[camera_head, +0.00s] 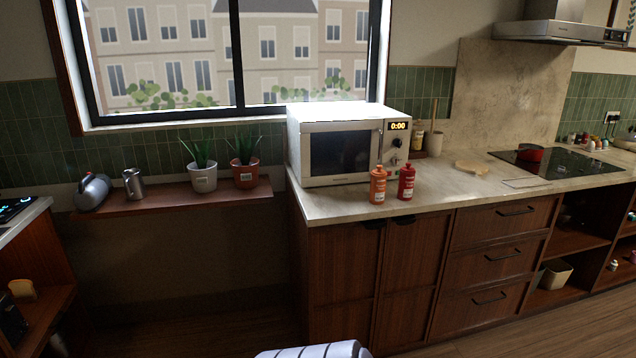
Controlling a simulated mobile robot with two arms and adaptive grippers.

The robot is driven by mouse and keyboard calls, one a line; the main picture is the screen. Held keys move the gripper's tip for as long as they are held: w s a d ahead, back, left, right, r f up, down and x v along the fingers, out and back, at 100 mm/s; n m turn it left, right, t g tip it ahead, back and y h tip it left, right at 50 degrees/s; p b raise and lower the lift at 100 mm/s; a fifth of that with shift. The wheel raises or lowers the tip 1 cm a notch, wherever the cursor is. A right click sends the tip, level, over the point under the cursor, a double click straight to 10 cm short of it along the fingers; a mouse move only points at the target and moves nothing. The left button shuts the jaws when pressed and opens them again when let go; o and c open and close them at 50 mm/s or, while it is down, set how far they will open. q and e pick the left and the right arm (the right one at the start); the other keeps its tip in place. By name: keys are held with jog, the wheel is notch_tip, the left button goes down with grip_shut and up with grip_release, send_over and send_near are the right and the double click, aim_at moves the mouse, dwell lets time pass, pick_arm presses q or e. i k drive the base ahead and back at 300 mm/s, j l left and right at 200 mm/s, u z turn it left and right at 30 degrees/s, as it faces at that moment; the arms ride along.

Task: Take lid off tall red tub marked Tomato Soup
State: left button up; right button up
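I cannot make out a tall red tub marked Tomato Soup for certain. Two upright containers stand at the counter's front edge before the microwave: an orange-red bottle (378,187) and, just right of it, a darker red bottle (406,184). Both have narrow tops and small labels that I cannot read. A small red pot (530,154) sits on the black cooktop further right. Neither of my grippers shows in this view.
A white microwave (304,126) stands on the counter (455,197) behind the bottles. A wooden board (471,167) lies to the right, with clear counter around it. A wall shelf (150,203) at left holds a kettle, a metal jug and two potted plants.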

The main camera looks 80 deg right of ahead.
aim_at(408, 168)
jog(key=k+l+z, duration=0.1)
jog(key=z, duration=0.35)
jog(key=l+z, duration=0.2)
jog(key=z, duration=0.25)
jog(key=l+z, duration=0.2)
jog(key=z, duration=0.25)
jog(key=k+l+z, duration=0.1)
jog(key=z, duration=0.35)
jog(key=l+z, duration=0.15)
jog(key=l, duration=0.25)
jog(key=i+l+z, duration=0.15)
jog(key=l, duration=0.25)
jog(key=i+l+z, duration=0.15)
jog(key=l, duration=0.2)
jog(key=i+l+z, duration=0.15)
jog(key=l, duration=0.6)
jog(key=i+j, duration=0.15)
jog(key=j+z, duration=0.05)
